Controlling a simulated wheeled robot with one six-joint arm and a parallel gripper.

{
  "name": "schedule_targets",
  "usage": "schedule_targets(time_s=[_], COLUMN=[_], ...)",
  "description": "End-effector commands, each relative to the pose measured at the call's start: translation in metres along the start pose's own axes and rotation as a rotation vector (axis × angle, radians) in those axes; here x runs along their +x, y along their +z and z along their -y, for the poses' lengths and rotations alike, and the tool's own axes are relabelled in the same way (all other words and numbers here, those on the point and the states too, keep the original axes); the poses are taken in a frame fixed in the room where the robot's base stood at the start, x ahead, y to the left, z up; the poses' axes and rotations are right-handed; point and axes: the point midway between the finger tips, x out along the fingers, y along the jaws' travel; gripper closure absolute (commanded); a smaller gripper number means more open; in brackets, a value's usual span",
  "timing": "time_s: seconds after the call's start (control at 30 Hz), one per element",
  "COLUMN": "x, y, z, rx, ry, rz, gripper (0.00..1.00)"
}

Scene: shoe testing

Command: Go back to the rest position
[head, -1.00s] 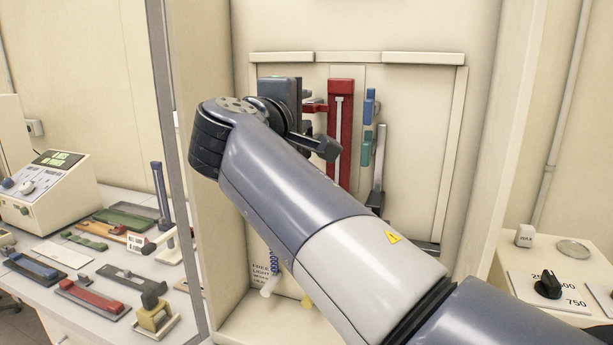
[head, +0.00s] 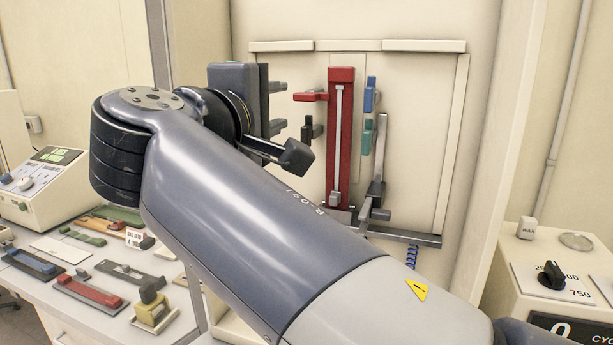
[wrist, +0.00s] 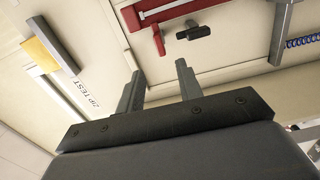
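My gripper (head: 277,107) is in front of the cream wall panel (head: 400,100) in the head view, left of the red vertical gauge (head: 341,130). Its two fingers stand apart with nothing between them. In the wrist view my gripper (wrist: 160,82) also shows two separated fingers and an empty gap. The gauge's red part (wrist: 160,12) and a small black block (wrist: 194,32) lie beyond the fingertips and appear apart from them.
Blue (head: 371,95) and green (head: 367,137) clamps and a grey bracket (head: 378,180) are on the panel to the right. A bench (head: 85,318) with several coloured fixtures stands at left. A dial box (head: 548,275) stands at right.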

Motion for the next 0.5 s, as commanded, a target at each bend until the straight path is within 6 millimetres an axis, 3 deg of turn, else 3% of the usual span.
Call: schedule_targets(time_s=[0.07, 0.5], x=[-0.011, 0.057], y=[-0.001, 0.001], z=[0.001, -0.002], rx=[0.001, -0.002], ry=[0.0, 0.0], rz=[-0.005, 0.006], gripper=[0.65, 0.65])
